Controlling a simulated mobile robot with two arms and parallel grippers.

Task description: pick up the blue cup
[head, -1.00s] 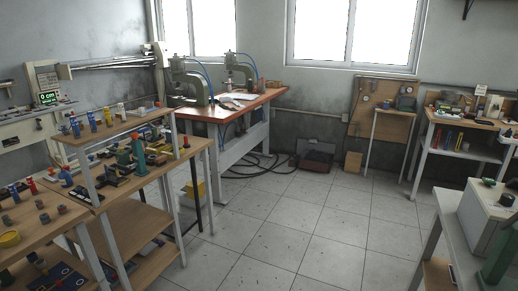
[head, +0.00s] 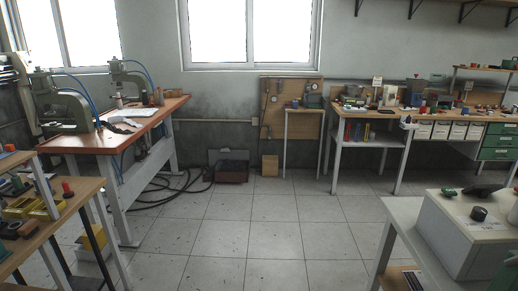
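No blue cup can be made out for certain. A small blue item (head: 295,103) sits on the narrow stand (head: 303,110) by the back wall, too small to tell whether it is a cup. Upright blue and red items (head: 357,132) stand on the shelf under the right-hand back bench, also too small to name. Neither of my grippers is in view.
A bench with two presses (head: 128,125) stands at left, with a black hose (head: 180,182) on the floor beside it. Wooden shelving (head: 52,225) is at near left. A table with a white box (head: 465,235) is at near right. The tiled floor (head: 255,230) between is clear.

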